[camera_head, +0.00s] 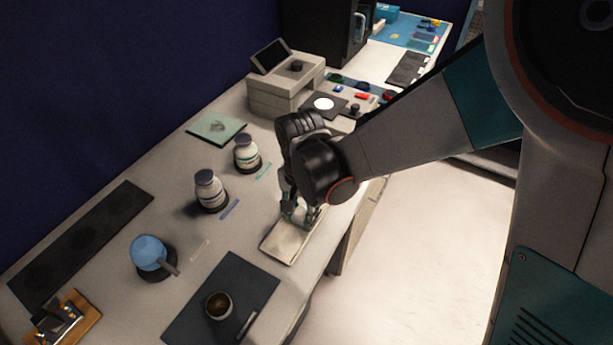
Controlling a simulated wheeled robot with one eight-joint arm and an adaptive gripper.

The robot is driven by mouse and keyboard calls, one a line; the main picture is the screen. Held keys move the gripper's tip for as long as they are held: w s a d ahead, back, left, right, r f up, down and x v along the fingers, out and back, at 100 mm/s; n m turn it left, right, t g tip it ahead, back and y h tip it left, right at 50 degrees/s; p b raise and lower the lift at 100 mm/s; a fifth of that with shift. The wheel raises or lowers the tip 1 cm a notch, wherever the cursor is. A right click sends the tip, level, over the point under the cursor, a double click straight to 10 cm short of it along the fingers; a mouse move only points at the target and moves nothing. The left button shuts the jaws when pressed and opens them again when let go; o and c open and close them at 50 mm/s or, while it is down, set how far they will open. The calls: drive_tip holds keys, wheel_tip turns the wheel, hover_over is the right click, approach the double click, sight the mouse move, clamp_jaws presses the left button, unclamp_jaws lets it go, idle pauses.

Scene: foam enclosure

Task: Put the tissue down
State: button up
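My gripper (301,212) points down over the far end of a shallow pale tray (284,244) near the table's front edge. Its fingertips are at or just above the tray; I cannot tell whether they touch it.
Two white jars (209,191) (247,154) stand left of my arm. A blue round object (148,252) sits on a dark base. A dark mat (246,283) holds a small cup (219,305). A grey stand (285,88) is behind the gripper.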

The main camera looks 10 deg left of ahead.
sight(302, 212)
drive_tip(key=shift+r, duration=0.1)
wheel_tip(302, 212, up, 12)
drive_tip(key=p, duration=0.8)
drive_tip(key=shift+p, duration=0.35)
